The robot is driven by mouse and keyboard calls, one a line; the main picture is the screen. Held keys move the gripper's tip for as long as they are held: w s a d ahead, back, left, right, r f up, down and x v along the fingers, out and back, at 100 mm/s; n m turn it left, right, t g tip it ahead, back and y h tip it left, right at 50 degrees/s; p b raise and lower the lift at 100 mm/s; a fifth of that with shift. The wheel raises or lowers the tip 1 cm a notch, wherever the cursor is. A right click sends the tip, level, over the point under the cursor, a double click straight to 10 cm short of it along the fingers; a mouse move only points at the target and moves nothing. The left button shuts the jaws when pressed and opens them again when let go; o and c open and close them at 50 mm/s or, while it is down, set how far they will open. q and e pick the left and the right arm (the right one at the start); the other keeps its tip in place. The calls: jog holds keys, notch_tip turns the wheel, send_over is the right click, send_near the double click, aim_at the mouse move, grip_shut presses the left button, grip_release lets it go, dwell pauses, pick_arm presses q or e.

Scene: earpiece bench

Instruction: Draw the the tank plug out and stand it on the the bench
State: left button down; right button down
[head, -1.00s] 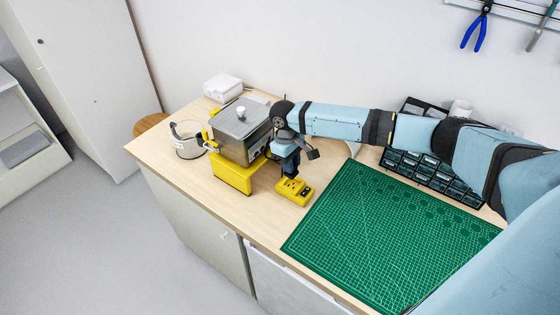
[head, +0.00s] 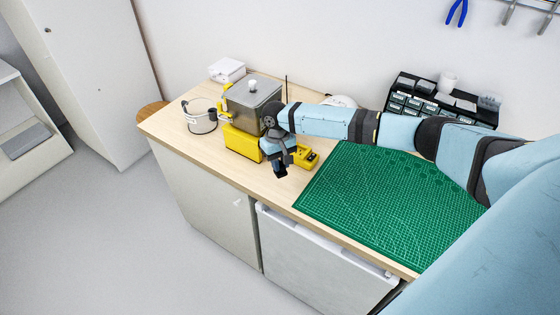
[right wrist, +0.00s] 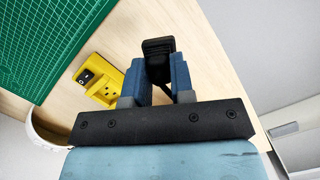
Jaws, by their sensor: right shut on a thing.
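The black tank plug (right wrist: 158,45) is between the two blue fingers of my right gripper (right wrist: 157,68) in the right wrist view. The fingers are shut on it. In the head view my right gripper (head: 281,168) is over the front part of the bench (head: 255,178), and the dark plug shows small at its tip. The yellow socket block (head: 306,157) lies just behind and right of it, apart from the plug; it also shows in the right wrist view (right wrist: 98,82). The steel tank (head: 250,103) stands on a yellow base. My left gripper is not in view.
A clear jug (head: 201,118) stands left of the tank, with a white box (head: 227,70) behind. A green cutting mat (head: 380,205) covers the right side. A black drawer rack (head: 440,100) stands at the back. Bare wood lies along the front edge.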

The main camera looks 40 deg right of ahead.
aim_at(280, 174)
jog(key=shift+d+f, duration=0.1)
jog(key=shift+d, duration=0.05)
jog(key=shift+f, duration=0.15)
notch_tip(280, 174, down, 2)
jog(key=shift+f, duration=0.1)
jog(key=shift+f+b, duration=0.3)
jog(key=shift+f, duration=1.65)
